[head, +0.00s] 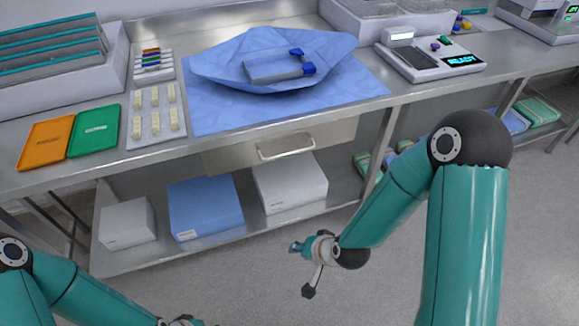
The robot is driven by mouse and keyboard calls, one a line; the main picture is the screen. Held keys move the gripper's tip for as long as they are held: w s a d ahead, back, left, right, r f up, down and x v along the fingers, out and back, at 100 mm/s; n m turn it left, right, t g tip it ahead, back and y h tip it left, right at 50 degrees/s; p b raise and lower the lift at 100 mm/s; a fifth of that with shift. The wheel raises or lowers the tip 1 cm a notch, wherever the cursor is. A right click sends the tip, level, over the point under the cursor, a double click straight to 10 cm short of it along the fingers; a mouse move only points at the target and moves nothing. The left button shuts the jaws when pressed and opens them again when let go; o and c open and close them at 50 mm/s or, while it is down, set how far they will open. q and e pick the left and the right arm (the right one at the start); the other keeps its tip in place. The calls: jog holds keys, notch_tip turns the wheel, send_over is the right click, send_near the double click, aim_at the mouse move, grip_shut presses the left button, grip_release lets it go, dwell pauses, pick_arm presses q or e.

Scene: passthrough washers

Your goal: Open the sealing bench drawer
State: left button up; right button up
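The sealing bench drawer (325,136) has a pale metal front under the front edge of the steel bench (330,112). It looks shut. Its bar handle (286,148) stands out from the middle of the front. My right gripper (301,270) is below and in front of the handle, apart from it, over the floor. Its fingers are spread and nothing is between them. My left gripper (186,321) is at the bottom edge of the head view, mostly cut off, so its fingers cannot be made out.
A blue wrap (220,105) with a grey tray (272,68) lies on the bench above the drawer. Orange (45,142) and green (94,131) cards lie at left. White (290,185) and blue boxes (205,207) stand on the lower shelf. The floor in front is clear.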

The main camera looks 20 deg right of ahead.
jog(key=w+d+m+t+b, duration=0.1)
jog(key=w+m+t+b, duration=0.1)
jog(key=w+b, duration=0.15)
jog(key=m+t+h+b, duration=0.2)
jog(key=m+t+b, duration=0.6)
jog(key=m+b, duration=0.15)
send_near(290, 153)
pick_arm(q)
notch_tip(290, 153, down, 16)
jog(key=shift+r, duration=0.2)
pick_arm(e)
jog(key=shift+n, duration=0.35)
jog(key=w, duration=0.3)
jog(key=w+f, duration=0.1)
jog(key=w, duration=0.3)
jog(key=w+f, duration=0.1)
jog(key=w, duration=0.2)
jog(key=shift+w+a+f, duration=0.2)
jog(key=shift+a+f, duration=0.05)
jog(key=shift+c, duration=0.2)
grip_shut()
